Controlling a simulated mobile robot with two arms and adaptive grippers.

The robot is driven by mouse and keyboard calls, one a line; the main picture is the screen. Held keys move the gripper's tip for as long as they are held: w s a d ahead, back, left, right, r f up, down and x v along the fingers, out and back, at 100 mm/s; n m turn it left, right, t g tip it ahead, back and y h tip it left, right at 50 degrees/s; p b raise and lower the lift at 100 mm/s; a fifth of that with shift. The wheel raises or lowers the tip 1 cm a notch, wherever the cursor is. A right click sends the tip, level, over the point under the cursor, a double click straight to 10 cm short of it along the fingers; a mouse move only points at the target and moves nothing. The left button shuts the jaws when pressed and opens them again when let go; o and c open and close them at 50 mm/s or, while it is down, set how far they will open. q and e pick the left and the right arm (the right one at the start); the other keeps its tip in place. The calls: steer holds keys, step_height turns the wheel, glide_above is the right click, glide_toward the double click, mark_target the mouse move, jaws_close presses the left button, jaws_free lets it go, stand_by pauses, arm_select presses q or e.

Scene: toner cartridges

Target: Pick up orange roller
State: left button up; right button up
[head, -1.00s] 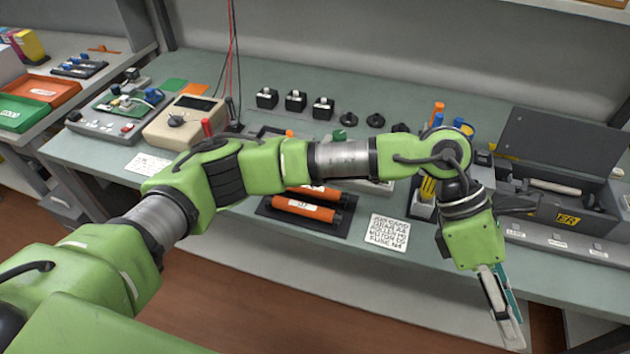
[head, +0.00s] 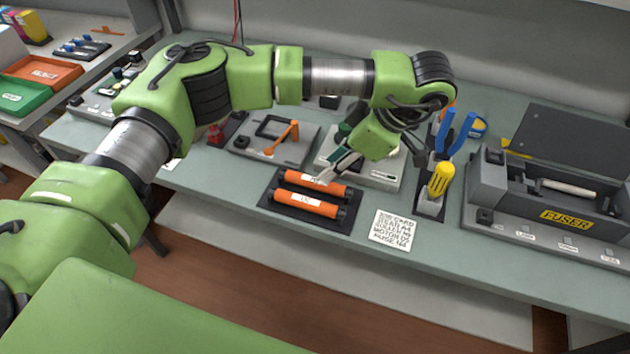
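Two orange rollers with white labels and dark ends lie side by side on a dark tray (head: 268,204) on the bench, in the head view. The back orange roller (head: 328,188) is the farther one; the front orange roller (head: 308,204) is nearer the bench edge. My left gripper (head: 332,174) reaches down from the upper right, its fingertips at or just above the back roller's label. I cannot tell whether they touch it. The fingers overlap from this angle, so their gap is unclear. My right gripper is out of view.
A printed card (head: 391,230) lies right of the tray. A holder with a yellow-handled tool (head: 440,180) and the grey fuser box (head: 560,215) stand farther right. A grey panel with an orange lever (head: 287,141) is behind. The bench's front edge is close to the tray.

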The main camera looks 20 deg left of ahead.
mark_target(318, 180)
arm_select(q)
steer(key=shift+p+x, duration=0.45)
steer(key=shift+x, duration=2.8)
steer(key=shift+s+d, duration=0.1)
steer(key=shift+c, duration=0.4)
jaws_close()
